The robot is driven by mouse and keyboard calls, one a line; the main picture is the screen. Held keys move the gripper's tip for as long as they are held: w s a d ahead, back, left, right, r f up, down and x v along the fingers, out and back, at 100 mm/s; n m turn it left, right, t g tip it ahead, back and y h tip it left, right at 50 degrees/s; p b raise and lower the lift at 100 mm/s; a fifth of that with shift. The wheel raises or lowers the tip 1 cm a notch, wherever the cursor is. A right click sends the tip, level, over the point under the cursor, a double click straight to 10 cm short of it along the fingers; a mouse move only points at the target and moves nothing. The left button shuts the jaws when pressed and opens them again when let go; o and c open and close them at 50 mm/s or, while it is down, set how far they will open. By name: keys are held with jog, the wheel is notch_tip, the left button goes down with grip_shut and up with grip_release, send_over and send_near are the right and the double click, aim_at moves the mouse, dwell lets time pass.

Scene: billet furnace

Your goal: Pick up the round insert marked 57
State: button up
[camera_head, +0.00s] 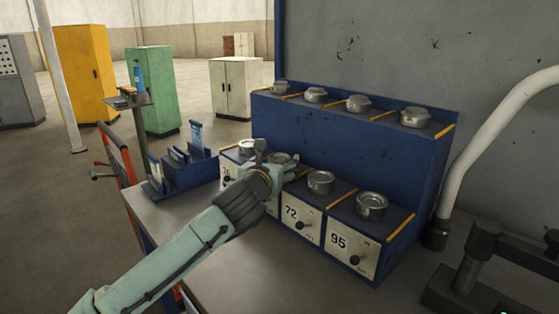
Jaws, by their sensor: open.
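My gripper (274,164) is open above the second bay from the left on the lower step of a blue rack (330,138). A round metal insert (281,157) shows partly at its fingers; I cannot tell whether they touch it. My wrist hides most of that bay's front plate, and no 57 is readable. Other round metal inserts sit on the lower step: one at the left (246,146), one above the plate marked 72 (320,183), and one above the plate marked 95 (371,206).
Several round metal pieces (358,103) stand on the rack's upper step. A blue holder (190,174) with upright items is left of the rack. A thick pale pipe (490,140) and a dark metal fixture (475,270) stand at the right. The grey bench (240,265) is bare in front.

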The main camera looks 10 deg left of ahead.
aim_at(281, 155)
jog(key=w, duration=0.1)
jog(key=w+p, duration=0.1)
jog(key=w, duration=0.2)
jog(key=shift+w+f+p, duration=0.3)
jog(key=shift+f+p, duration=0.05)
jog(key=shift+p, duration=0.05)
grip_shut()
jog(key=shift+r, duration=0.1)
dwell(0.5)
